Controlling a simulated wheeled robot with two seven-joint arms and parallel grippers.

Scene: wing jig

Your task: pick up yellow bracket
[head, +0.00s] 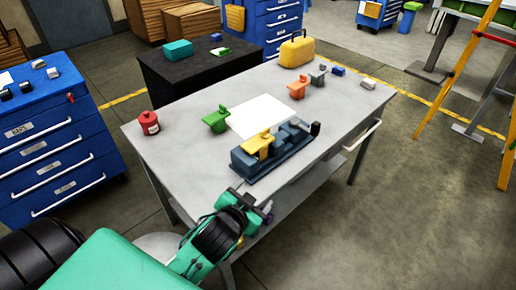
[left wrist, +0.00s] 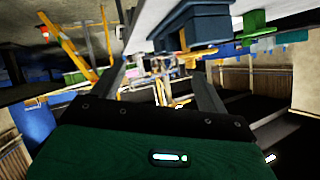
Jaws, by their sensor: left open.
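The yellow bracket (head: 258,143) sits on the left part of the dark blue-grey jig (head: 268,164) near the front edge of the grey table, in the head view. Green bracket (head: 217,119) and orange bracket (head: 298,87) stand farther back on the table. My left gripper (head: 252,204) is at the table's front edge, in front of the jig and apart from the yellow bracket. Its two fingers (left wrist: 165,75) are spread and empty in the left wrist view, where the scene appears upside down and the jig (left wrist: 183,27) is at the top. My right gripper is out of view.
A blue drawer cabinet (head: 50,142) stands left and a yellow ladder (head: 462,65) right. The table's front left area is clear.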

